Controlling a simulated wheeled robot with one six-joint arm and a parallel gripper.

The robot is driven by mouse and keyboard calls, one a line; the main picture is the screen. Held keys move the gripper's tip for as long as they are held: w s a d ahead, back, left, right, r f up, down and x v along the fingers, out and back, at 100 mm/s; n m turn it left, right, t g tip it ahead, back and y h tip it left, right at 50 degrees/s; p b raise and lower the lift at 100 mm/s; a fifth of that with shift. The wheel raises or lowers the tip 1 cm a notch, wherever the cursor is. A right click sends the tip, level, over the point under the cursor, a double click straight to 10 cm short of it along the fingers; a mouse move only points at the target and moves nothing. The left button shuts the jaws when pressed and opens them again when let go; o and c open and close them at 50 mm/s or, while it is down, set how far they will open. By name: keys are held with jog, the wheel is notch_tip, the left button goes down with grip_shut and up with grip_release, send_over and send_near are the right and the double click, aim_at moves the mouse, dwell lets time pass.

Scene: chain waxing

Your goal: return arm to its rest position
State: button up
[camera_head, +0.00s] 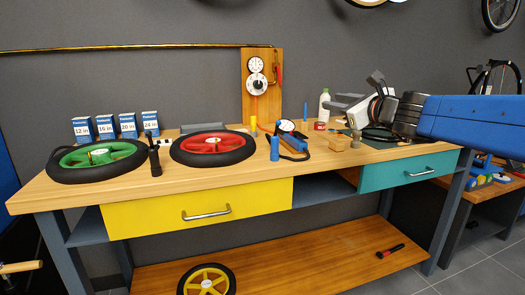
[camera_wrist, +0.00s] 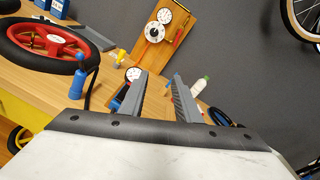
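The fingers are clear of the bench top.
Wheels with green (camera_head: 100,157) and red (camera_head: 212,144) rims lie at the left. A gauge board (camera_head: 262,105) stands behind. A yellow drawer (camera_head: 200,208) and teal drawer (camera_head: 408,171) are shut.

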jog(key=s+a+f+n+g, duration=0.2)
jog(key=s+f+n+g, duration=0.2)
jog(key=s+f+n, duration=0.5)
jog(key=s+a+f+n+g, duration=0.2)
jog(key=s+f+n+g, duration=0.1)
jog(key=s+f+n, duration=0.6)
jog(key=s+d+f+n+g+h, duration=0.2)
jog(key=s+d+f+n+h, duration=0.1)
jog(key=s+d+f, duration=0.3)
jog(key=s+d+f+n+g+h, duration=0.2)
jog(key=s+d+f+n, duration=0.3)
jog(key=s+f, duration=0.6)
jog(key=shift+s+d+n+h, duration=0.2)
jog(key=shift+d+n+h, duration=0.25)
jog(key=shift+h, duration=0.35)
